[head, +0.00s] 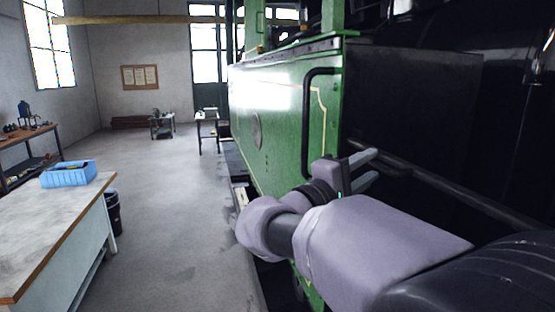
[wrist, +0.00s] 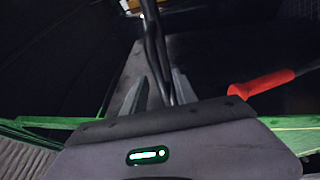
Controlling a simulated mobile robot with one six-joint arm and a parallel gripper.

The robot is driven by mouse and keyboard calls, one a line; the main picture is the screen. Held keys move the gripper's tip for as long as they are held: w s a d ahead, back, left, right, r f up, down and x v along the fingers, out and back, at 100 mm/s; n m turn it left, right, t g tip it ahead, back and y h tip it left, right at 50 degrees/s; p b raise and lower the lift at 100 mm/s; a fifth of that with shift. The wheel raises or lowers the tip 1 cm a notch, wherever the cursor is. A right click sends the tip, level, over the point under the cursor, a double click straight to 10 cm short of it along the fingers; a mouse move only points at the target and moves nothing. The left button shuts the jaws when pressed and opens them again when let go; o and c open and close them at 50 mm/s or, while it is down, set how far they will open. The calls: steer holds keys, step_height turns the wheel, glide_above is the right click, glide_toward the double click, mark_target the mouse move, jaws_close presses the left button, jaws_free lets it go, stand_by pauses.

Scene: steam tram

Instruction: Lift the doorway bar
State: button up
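The doorway bar (head: 455,190) is a dark rod running across the dark opening at the tram's end, from near the green panel to the lower right. My gripper (head: 370,168) is at the bar's left end, its two grey fingers apart and pointing right. In the wrist view, a dark rod (wrist: 153,45), apparently the bar, runs down between the fingertips of my gripper (wrist: 160,88). I see a gap beside it, but cannot tell whether a finger touches it. The bar's near end is hidden by my gripper.
A black vertical handrail (head: 306,125) stands on the green tram side (head: 275,105), close left of my gripper. A red handle (wrist: 262,82) lies right of the fingers in the wrist view.

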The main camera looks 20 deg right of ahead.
steer(key=shift+x, duration=1.35)
jaws_close()
stand_by(0.4)
